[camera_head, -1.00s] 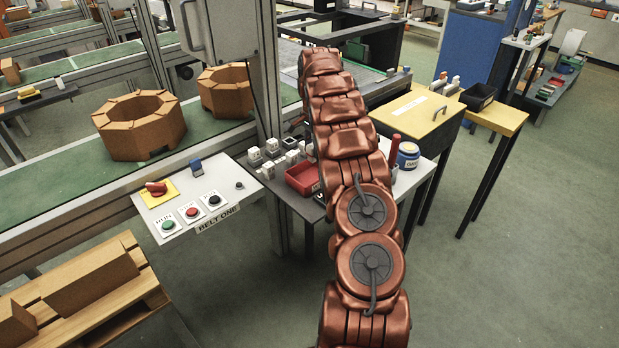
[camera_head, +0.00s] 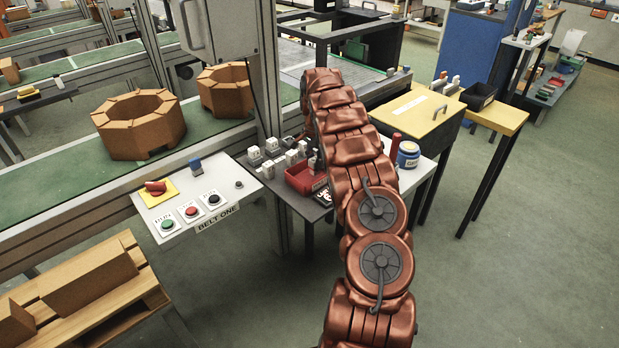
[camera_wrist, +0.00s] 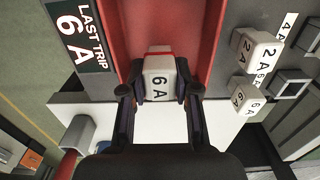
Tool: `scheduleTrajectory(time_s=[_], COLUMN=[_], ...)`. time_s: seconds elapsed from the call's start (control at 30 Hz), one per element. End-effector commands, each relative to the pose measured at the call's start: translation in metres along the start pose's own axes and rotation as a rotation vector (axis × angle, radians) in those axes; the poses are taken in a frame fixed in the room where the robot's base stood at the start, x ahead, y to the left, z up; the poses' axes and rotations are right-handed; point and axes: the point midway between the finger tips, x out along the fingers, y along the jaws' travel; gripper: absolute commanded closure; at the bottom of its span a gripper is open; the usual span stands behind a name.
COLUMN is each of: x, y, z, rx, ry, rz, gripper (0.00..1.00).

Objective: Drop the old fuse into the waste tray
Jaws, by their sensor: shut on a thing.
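My gripper (camera_wrist: 158,92) is shut on a white fuse (camera_wrist: 158,72) marked "6 A", with a red strip at its far end. In the wrist view the held fuse overlaps the red tray (camera_wrist: 204,35); I cannot tell its height above the tray floor. The red tray (camera_head: 297,182) also shows in the head view on the dark bench, beside my arm. My gripper is mostly hidden behind my arm there. No wording on the tray is readable.
A dark "LAST TRIP 6 A" plate (camera_wrist: 80,35) lies along the tray's left side in the wrist view. Loose fuses marked 2 A (camera_wrist: 256,48) and 6 A (camera_wrist: 246,98) are to the right. A blue jar (camera_head: 408,156) stands right of my arm.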

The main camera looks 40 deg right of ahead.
Motion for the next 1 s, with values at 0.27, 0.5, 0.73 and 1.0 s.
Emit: scheduleTrajectory(time_s=[0.27,0.5,0.73,1.0], x=[0.0,0.0,0.0,-0.026], y=[0.0,0.0,0.0,-0.002], z=[0.0,0.0,0.0,0.0], rx=[0.0,0.0,-0.001,-0.003], ry=[0.0,0.0,0.0,0.003], rz=[0.0,0.0,0.0,-0.004], gripper=[0.59,0.41,0.41,0.41])
